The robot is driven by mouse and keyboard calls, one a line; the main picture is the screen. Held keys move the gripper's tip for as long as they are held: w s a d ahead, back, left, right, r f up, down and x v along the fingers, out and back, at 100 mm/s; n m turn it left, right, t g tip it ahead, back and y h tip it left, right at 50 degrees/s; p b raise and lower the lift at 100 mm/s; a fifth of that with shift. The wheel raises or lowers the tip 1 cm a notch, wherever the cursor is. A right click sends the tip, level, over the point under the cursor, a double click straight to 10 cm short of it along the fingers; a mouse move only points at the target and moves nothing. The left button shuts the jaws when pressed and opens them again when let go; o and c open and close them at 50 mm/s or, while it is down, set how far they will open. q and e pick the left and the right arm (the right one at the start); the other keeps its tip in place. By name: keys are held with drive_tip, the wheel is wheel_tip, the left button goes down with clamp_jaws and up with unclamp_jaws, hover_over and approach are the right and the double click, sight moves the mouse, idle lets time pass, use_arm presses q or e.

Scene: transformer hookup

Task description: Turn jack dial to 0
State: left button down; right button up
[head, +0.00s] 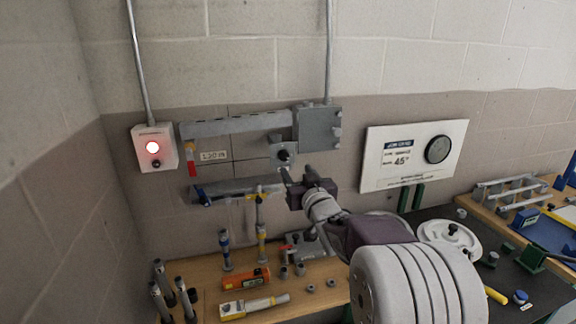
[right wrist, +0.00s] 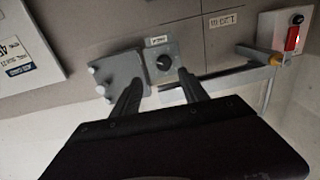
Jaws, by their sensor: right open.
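The dial is a small black knob (head: 283,155) on a grey wall box, taken here as the jack dial. In the right wrist view the knob (right wrist: 163,62) sits on a grey plate with a small label above it; its setting is too small to read. My right gripper (head: 294,178) is in front of the wall, just below the knob in the head view. In the right wrist view its two dark fingers (right wrist: 158,84) are apart, with the knob showing between and beyond their tips. Nothing is between the fingers, and they appear clear of the knob. My left gripper is not in view.
A white box with a lit red lamp (head: 154,148) hangs at left. A grey box (head: 319,128) adjoins the dial. A white job card (head: 412,155) stands at right. The wooden bench (head: 205,285) below holds posts, an orange tool (head: 246,279) and small parts.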

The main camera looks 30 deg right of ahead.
sight(285, 157)
drive_tip(key=p+x, duration=0.1)
drive_tip(key=x, duration=0.1)
drive_tip(key=p+x, duration=0.1)
drive_tip(key=x, duration=0.5)
drive_tip(key=shift+w+a+r+p, duration=0.1)
drive_tip(key=shift+a+r+p, duration=0.05)
drive_tip(key=shift+a+p, duration=0.25)
drive_tip(key=shift+w+d, duration=0.1)
drive_tip(key=shift+w, duration=0.4)
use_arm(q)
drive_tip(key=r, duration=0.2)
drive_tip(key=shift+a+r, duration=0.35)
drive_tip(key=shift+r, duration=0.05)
use_arm(e)
clamp_jaws()
